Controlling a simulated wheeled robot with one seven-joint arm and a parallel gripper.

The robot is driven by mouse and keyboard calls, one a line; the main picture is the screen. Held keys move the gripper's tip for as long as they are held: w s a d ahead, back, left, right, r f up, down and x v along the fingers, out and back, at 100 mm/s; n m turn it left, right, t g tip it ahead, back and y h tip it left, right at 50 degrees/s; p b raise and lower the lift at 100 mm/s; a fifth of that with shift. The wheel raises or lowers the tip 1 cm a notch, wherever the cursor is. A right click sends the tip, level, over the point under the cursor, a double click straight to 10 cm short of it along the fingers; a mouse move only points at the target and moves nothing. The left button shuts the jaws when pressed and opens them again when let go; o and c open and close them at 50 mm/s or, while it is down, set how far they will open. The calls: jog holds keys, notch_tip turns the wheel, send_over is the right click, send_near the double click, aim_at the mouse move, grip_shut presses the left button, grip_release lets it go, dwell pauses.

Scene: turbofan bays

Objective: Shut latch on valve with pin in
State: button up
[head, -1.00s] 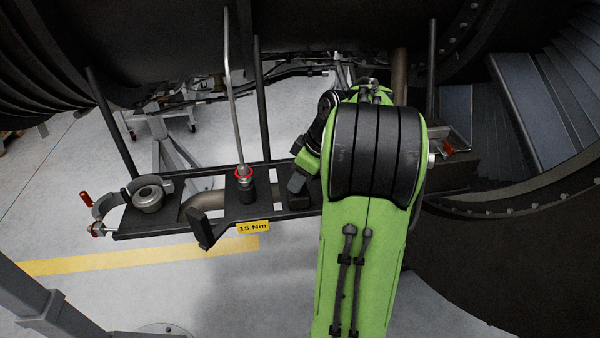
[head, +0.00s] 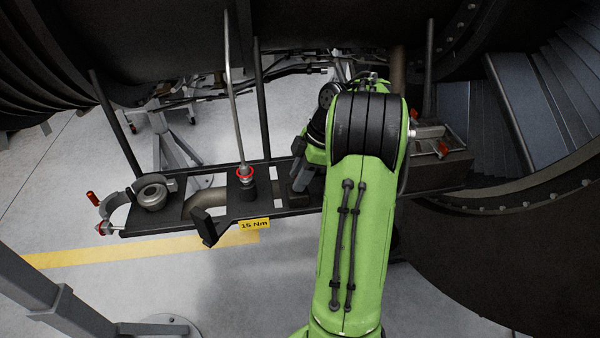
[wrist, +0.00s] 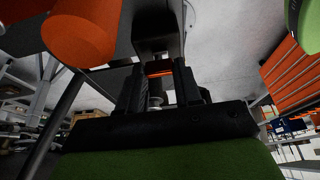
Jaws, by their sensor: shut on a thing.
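In the wrist view my gripper (wrist: 160,88) is shut on a small part with an orange band (wrist: 160,72). A metallic piece (wrist: 155,101) shows between the fingers. I cannot tell whether the held part is the pin or the latch. In the head view my green arm hides most of the gripper area. At the rack's left end, an open curved clamp (head: 116,210) with a red-tipped piece (head: 92,198) stands beside a round metal fitting (head: 152,194). I cannot tell for sure which part is the valve.
A dark rack (head: 165,226) hangs on rods under the engine. A tall metal rod (head: 231,100) rises from a red-ringed socket (head: 246,173). A large orange cylinder (wrist: 82,28) is close to the wrist camera.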

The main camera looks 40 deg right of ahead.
dwell(0.4)
jog(key=o, duration=1.1)
jog(key=shift+c, duration=0.2)
jog(key=shift+r, duration=0.1)
jog(key=p+v, duration=0.7)
jog(key=v, duration=0.8)
jog(key=shift+d+r, duration=0.25)
